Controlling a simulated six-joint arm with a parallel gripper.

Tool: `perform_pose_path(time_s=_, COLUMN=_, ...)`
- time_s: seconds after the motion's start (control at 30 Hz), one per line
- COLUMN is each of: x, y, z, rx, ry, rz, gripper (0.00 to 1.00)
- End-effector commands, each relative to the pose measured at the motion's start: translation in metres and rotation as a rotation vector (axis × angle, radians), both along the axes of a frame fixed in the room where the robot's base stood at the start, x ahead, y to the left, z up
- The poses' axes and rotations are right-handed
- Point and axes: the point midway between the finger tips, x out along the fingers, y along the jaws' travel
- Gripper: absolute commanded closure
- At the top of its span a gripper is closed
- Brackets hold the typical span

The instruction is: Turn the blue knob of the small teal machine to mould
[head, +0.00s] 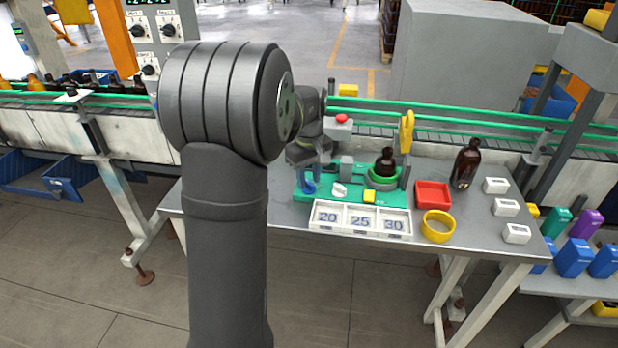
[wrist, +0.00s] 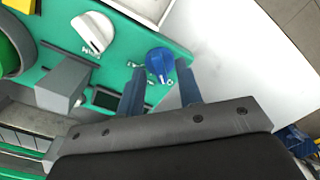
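The small teal machine (head: 313,204) stands on the grey table, and its teal panel (wrist: 65,50) fills the upper left of the wrist view. The blue knob (wrist: 159,62) is near the panel's edge, with a white mark on its lower side in the picture. Small white lettering beside it is too small to read surely. My gripper (wrist: 160,80) is open, its two blue fingers on either side of the knob; I cannot tell whether they touch it. In the head view my gripper (head: 309,180) is at the machine's left end, where the knob is not clearly distinguishable.
A white knob (wrist: 93,32) is beside the blue one. A small brown bottle (head: 386,160) stands in the machine's green ring. Number tray (head: 360,234), yellow ring (head: 438,229), red tray (head: 433,194) and larger bottle (head: 466,166) are nearby. A conveyor (head: 455,138) runs behind.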

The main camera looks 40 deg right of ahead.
Motion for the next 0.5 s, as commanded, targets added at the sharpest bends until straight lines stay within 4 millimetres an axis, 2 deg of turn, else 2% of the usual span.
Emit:
perform_pose_path(time_s=0.33, x=-0.0002, y=0.0002, z=-0.0053, rx=0.000, ry=0.000, rz=0.000, gripper=0.67)
perform_pose_path(time_s=0.37, x=-0.0002, y=0.0002, z=-0.0053, rx=0.000, ry=0.000, rz=0.000, gripper=0.69)
perform_pose_path(time_s=0.5, x=-0.0001, y=0.0001, z=-0.0051, rx=0.000, ry=0.000, rz=0.000, gripper=0.97)
